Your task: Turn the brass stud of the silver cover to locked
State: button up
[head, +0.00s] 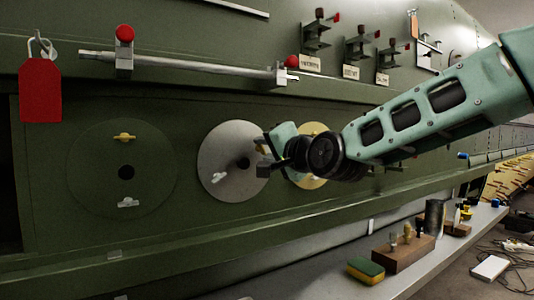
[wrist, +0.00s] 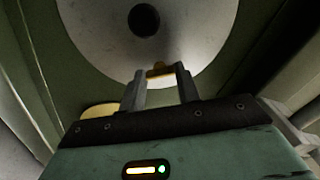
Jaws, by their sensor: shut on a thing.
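The silver cover (head: 226,138) is a round disc with a dark central hole, on the green panel. It fills the top of the wrist view (wrist: 95,30). A brass stud (wrist: 159,71) at the disc's rim shows between the fingertips of my gripper (wrist: 160,75). The fingers are shut on it. In the head view my gripper (head: 264,158) reaches in from the right over the disc's right edge and hides that stud. Whether the stud stands at locked cannot be told.
A green cover (head: 90,170) with a brass stud (head: 124,137) is at left. A yellow cover (head: 312,183) lies partly behind my gripper. A grey rail (head: 190,62) and red tag (head: 41,92) are above. A bench below holds a sponge (head: 366,270) and wooden block (head: 400,255).

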dwell(0.4)
jog(key=o, duration=1)
jog(key=shift+s, duration=0.1)
jog(key=v, duration=1.7)
jog(key=shift+d, duration=0.2)
